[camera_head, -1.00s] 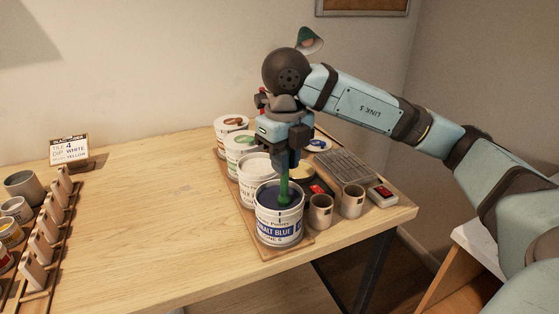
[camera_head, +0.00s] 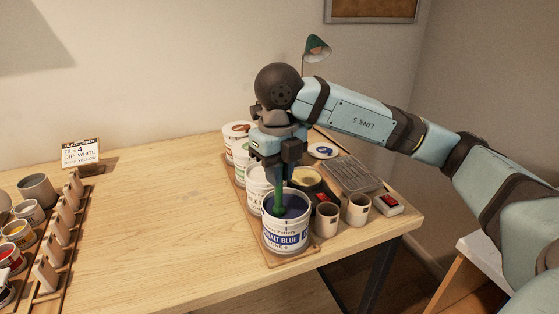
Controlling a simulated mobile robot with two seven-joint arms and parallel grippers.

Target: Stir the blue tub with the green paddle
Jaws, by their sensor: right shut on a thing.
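The blue tub (camera_head: 286,242), a white tub labelled cobalt blue with blue glaze inside, stands at the front of a wooden board on the table. The green paddle (camera_head: 279,199) is upright, with its lower end in the blue glaze near the tub's left side. My right gripper (camera_head: 279,176) is above the tub, pointing down and shut on the paddle. The paddle's tip is hidden in the glaze. My left gripper is not in view.
Several other white tubs (camera_head: 257,187) stand in a row behind the blue one. Two cups (camera_head: 327,218) and a grey device with a red switch (camera_head: 388,204) are on the right. Tile racks (camera_head: 62,225) and small pots are at the left. The table's middle (camera_head: 165,220) is clear.

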